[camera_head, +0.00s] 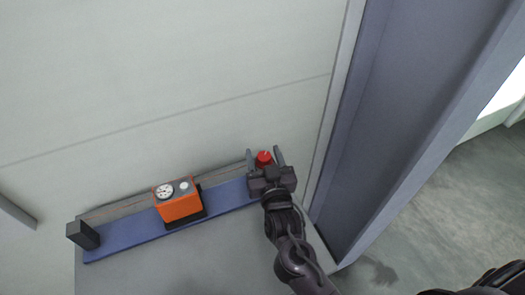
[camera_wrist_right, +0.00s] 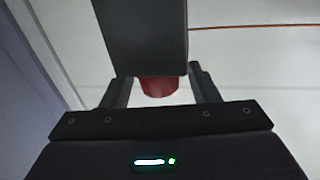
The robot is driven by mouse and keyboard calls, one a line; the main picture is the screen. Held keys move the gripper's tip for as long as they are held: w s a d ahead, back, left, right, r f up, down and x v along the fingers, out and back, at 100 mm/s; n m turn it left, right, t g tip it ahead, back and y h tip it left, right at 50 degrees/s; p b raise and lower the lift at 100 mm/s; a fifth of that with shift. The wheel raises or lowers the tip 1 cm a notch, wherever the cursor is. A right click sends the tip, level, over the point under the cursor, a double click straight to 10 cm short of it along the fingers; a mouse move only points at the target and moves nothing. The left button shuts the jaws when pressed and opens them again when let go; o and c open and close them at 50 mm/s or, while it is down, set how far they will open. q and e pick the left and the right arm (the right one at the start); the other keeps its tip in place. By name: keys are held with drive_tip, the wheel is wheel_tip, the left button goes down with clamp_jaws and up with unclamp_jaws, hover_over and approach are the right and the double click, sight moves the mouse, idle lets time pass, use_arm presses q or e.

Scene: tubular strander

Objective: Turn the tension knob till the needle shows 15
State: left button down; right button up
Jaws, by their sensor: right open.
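A red knob (camera_head: 264,157) with a small light mark on top is at the right end of a blue rail (camera_head: 130,236). My right gripper (camera_head: 264,152) is open, with one finger on each side of the knob. In the right wrist view the red knob (camera_wrist_right: 160,87) shows between the open fingers (camera_wrist_right: 160,72), with gaps visible; its upper part is hidden by a dark block. An orange box (camera_head: 181,207) on the rail carries a round white dial (camera_head: 165,191); its needle is too small to read. My left gripper is not in view.
A black block (camera_head: 83,235) stands at the rail's left end. A pale panel (camera_head: 180,70) rises behind the rail, and a blue-grey post (camera_head: 400,110) is close to the right of my right arm. The grey surface in front of the rail (camera_head: 190,265) is clear.

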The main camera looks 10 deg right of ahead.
sight(266, 162)
drive_tip(key=s+b, duration=0.1)
drive_tip(key=s, duration=0.5)
drive_tip(key=shift+w, duration=0.1)
idle(1.3)
